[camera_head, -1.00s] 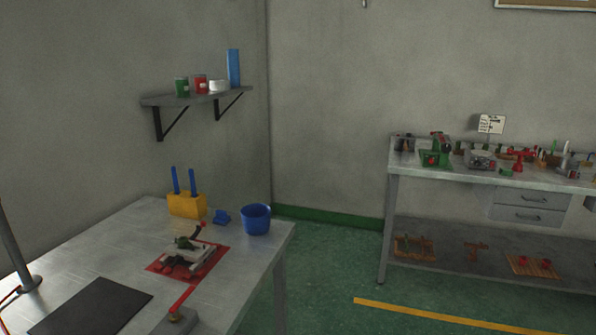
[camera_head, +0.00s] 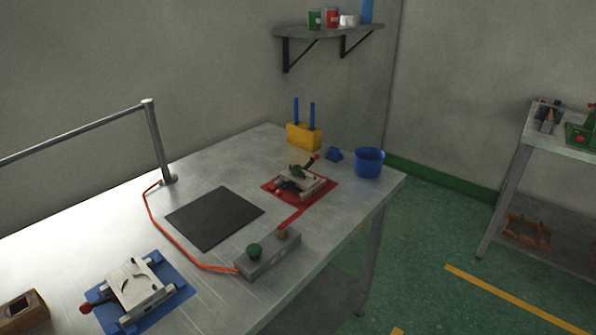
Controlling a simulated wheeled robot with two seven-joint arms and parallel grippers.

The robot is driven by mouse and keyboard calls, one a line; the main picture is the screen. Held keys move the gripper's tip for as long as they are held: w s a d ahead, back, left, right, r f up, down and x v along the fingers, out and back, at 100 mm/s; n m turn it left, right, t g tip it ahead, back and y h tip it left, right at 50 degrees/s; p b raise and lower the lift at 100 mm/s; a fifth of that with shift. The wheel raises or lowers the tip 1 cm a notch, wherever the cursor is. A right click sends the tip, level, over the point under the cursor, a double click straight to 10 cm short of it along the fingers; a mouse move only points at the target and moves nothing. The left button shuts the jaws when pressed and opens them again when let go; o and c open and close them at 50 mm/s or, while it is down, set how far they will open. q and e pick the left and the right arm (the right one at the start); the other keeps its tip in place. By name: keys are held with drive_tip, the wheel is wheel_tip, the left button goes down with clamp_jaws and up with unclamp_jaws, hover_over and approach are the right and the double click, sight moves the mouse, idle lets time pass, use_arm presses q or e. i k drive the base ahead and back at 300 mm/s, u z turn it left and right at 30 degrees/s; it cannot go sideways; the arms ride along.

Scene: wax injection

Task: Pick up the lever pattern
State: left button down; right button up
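I cannot tell for sure which thing is the lever pattern. A small green piece (camera_head: 298,172) lies on a pale metal die (camera_head: 312,184), and I cannot tell whether it is a wax pattern. That die sits on a red mat (camera_head: 274,189) toward the far right of the metal table and has a red knob. A second metal die (camera_head: 136,288) with a red knob lies on a blue mat (camera_head: 176,299) at the near left. Neither of my grippers shows in the view.
On the table (camera_head: 120,225) are a black mat (camera_head: 214,218), a button box (camera_head: 267,257) with an orange cable, a yellow block (camera_head: 304,138), a blue cup (camera_head: 369,163) and a wooden box (camera_head: 22,311). A metal post (camera_head: 157,140) stands behind.

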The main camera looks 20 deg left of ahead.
sight(296, 170)
drive_tip(key=z, duration=1.25)
drive_tip(key=i, duration=0.95)
drive_tip(key=u, duration=1.45)
